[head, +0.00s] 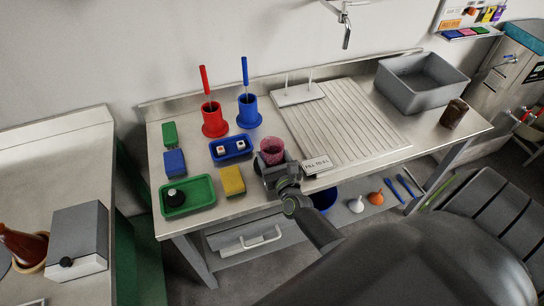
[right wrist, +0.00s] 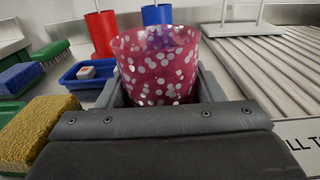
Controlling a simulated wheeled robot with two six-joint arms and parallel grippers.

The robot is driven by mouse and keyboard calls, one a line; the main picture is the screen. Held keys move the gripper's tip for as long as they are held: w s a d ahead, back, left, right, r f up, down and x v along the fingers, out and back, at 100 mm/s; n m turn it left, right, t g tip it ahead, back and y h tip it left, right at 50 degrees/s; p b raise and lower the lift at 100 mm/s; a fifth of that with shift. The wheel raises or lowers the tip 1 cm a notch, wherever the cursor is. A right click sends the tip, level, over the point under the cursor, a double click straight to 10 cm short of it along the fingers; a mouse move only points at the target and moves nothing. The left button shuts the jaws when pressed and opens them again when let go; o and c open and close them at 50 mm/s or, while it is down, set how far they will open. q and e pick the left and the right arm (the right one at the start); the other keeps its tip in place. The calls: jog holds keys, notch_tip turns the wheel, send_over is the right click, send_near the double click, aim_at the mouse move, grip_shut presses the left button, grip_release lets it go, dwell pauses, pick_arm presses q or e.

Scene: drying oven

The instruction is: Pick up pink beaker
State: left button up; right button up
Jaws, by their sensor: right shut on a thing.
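The pink beaker (head: 271,149) with pale dots is upright near the front edge of the metal counter, left of the ribbed drainboard. It also fills the middle of the right wrist view (right wrist: 158,65), where its open rim shows and its lower part is hidden behind the gripper. My right gripper (head: 273,166) has its fingers on either side of the beaker and is shut on it. I cannot tell whether the beaker's base touches the counter. My left gripper is not in view.
A blue tray (head: 217,155) with small blocks, a yellow sponge (head: 233,181) and a green tray (head: 203,205) stand left of the beaker. Red (head: 214,128) and blue (head: 249,121) brush holders stand behind. A "FILL TO" sign (head: 317,165) is close on the right.

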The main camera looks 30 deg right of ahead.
jog(key=shift+c, duration=1.2)
jog(key=shift+r, duration=0.25)
